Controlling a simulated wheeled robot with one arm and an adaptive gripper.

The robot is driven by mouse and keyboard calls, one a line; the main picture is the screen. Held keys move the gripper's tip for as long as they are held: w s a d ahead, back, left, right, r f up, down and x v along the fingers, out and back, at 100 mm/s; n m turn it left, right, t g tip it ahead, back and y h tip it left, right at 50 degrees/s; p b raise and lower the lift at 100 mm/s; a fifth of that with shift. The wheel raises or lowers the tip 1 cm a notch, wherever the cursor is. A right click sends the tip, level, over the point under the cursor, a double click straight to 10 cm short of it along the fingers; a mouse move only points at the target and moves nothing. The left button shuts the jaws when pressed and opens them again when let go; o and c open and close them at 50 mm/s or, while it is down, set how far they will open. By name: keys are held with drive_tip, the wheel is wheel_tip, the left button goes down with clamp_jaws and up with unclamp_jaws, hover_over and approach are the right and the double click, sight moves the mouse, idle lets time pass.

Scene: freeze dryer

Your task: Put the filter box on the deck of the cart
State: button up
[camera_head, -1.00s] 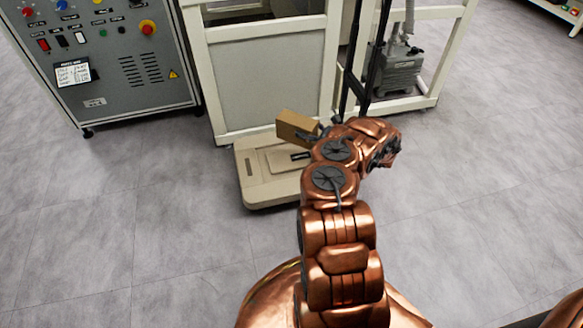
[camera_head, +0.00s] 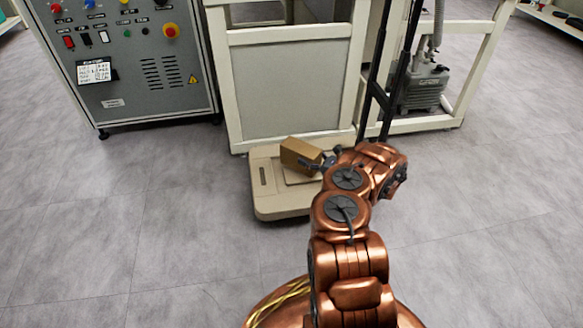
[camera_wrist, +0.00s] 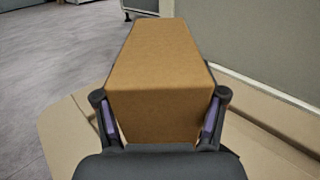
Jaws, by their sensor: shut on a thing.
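The filter box is a plain brown cardboard box (camera_head: 299,155). My gripper (camera_head: 327,164) is shut on it, and in the wrist view the two finger pads of my gripper (camera_wrist: 160,118) press on either side of the box (camera_wrist: 158,75). The cart is low, with a beige deck (camera_head: 270,200) and a black upright handle (camera_head: 383,100) on its right. The box is over the back part of the deck in both views. I cannot tell whether its underside touches the deck. My arm hides the right part of the deck.
A white-framed cabinet (camera_head: 290,95) stands right behind the cart. A grey control panel cabinet (camera_head: 130,65) is at the back left. A grey pump (camera_head: 425,88) sits in the open frame at the back right. The floor left of the cart is clear.

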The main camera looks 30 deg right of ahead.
drive_tip(key=shift+w+a+f+b, duration=0.65)
drive_tip(key=shift+a+b, duration=0.05)
drive_tip(key=shift+a, duration=0.2)
drive_tip(key=shift+w+a+f+b, duration=0.65)
drive_tip(key=shift+a+f+b, duration=0.05)
drive_tip(key=shift+a, duration=0.25)
drive_tip(key=shift+w+a+f+b, duration=0.65)
drive_tip(key=shift+a+b, duration=0.05)
drive_tip(key=shift+a, duration=0.2)
drive_tip(key=shift+f, duration=0.15)
drive_tip(key=o, duration=1.7)
